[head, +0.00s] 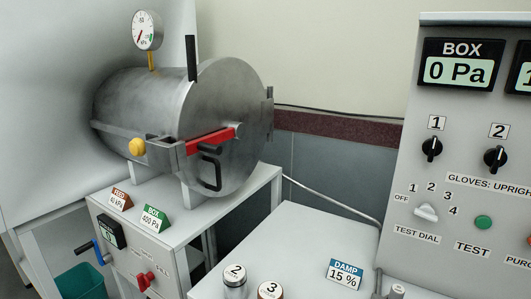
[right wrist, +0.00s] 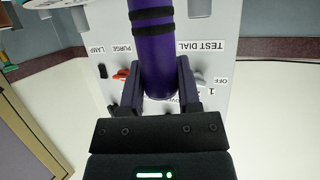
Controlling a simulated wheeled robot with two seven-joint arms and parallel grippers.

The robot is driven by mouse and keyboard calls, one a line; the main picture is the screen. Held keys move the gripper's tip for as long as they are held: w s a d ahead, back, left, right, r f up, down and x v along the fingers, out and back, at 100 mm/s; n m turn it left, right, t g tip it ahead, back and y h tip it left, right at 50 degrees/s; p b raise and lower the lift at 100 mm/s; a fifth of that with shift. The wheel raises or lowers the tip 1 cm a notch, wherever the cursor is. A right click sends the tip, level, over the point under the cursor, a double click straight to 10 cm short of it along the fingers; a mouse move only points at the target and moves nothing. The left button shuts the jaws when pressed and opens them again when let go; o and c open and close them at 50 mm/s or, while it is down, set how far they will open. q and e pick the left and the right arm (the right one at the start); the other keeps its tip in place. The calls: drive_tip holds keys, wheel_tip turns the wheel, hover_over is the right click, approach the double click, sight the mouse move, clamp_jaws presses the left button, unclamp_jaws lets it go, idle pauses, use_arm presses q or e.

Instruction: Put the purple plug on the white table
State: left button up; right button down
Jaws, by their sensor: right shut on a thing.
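The purple plug (right wrist: 155,55) shows in the right wrist view as a thick purple cylinder with black bands. My right gripper (right wrist: 159,88) is shut on it, with one finger on each side. The plug's upper end runs out of the picture. In the head view, a white tabletop (head: 310,255) lies at the bottom centre, in front of the control panel. I cannot tell whether it is the white table of the task. Neither gripper nor the plug shows in the head view.
A steel chamber (head: 150,100) with a red-handled door stands on a white cabinet (head: 185,235) at left. Canisters 2 (head: 235,282) and 3 (head: 270,291) and a DAMP sign (head: 344,274) stand on the tabletop. The control panel (head: 460,200) rises at right. A teal bin (head: 80,283) is at lower left.

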drive_tip(key=n+t+y, duration=0.1)
drive_tip(key=f+n+t+y, duration=0.1)
drive_tip(key=shift+a+f+n, duration=0.1)
drive_tip(key=shift+f+n, duration=0.2)
drive_tip(key=shift+s+a+f+n+t+y, duration=0.15)
drive_tip(key=shift+n+t+y, duration=0.15)
drive_tip(key=shift+n+y, duration=0.2)
drive_tip(key=shift+w+a+f+n+t+y, duration=0.1)
drive_tip(key=shift+n+t+y, duration=0.25)
drive_tip(key=shift+y, duration=0.25)
drive_tip(key=s+a+r+n+g+y, duration=0.4)
drive_tip(key=s+a+r+n+y, duration=0.4)
drive_tip(key=n+y, duration=0.9)
wheel_tip(320, 180, up, 3)
drive_tip(key=a, duration=0.2)
drive_tip(key=shift+s+a, duration=0.3)
drive_tip(key=shift+a, duration=0.1)
drive_tip(key=shift+a, duration=0.1)
